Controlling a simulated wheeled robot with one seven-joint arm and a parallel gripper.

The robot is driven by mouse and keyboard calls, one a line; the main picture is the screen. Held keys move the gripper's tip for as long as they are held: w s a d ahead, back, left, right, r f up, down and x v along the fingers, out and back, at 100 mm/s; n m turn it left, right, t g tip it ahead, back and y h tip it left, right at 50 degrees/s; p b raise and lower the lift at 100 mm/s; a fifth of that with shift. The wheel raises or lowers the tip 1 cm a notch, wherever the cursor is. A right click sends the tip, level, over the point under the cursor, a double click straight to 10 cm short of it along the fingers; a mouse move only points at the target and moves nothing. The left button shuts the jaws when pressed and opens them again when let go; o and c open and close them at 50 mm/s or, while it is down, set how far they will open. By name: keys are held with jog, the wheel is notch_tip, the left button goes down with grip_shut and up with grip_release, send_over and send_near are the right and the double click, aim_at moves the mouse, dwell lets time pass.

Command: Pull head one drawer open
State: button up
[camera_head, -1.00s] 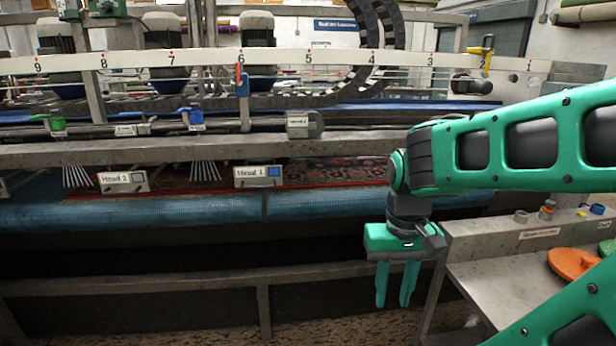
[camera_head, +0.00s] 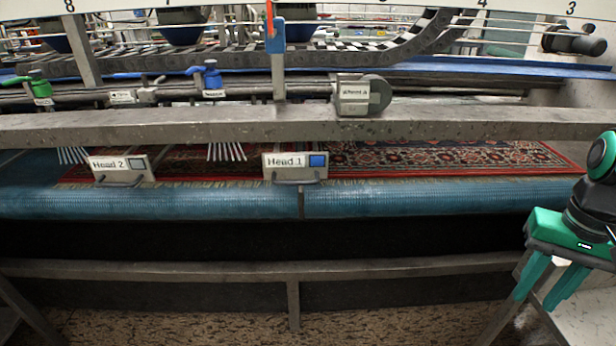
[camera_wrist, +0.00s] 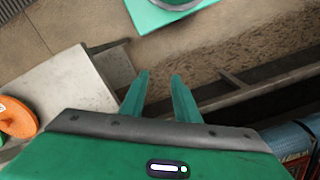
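The Head 1 drawer (camera_head: 294,164) is a small light box front with a printed label, a blue square and a grey bar handle (camera_head: 296,181) along its lower edge. It hangs below the grey beam, near the middle of the head view, and looks shut. My gripper (camera_head: 535,300) is at the right edge of the head view, pointing down, well to the right of the drawer and lower. In the wrist view its two green fingers (camera_wrist: 159,82) stand apart with nothing between them. The drawer is not seen in the wrist view.
A similar Head 2 drawer (camera_head: 122,168) sits to the left. A blue roller (camera_head: 400,201) runs below both, with a patterned rug (camera_head: 450,157) behind. A grey lower rail (camera_head: 400,267) crosses in front. A metal side table (camera_head: 585,315) stands under my gripper.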

jog(key=m+t+y, duration=0.4)
jog(key=t+y, duration=0.2)
jog(key=y, duration=0.8)
send_near(304, 183)
jog(key=a, duration=0.1)
jog(key=x, duration=1.1)
jog(key=shift+w+f, duration=0.1)
jog(key=shift+w, duration=0.1)
jog(key=shift+c, duration=0.6)
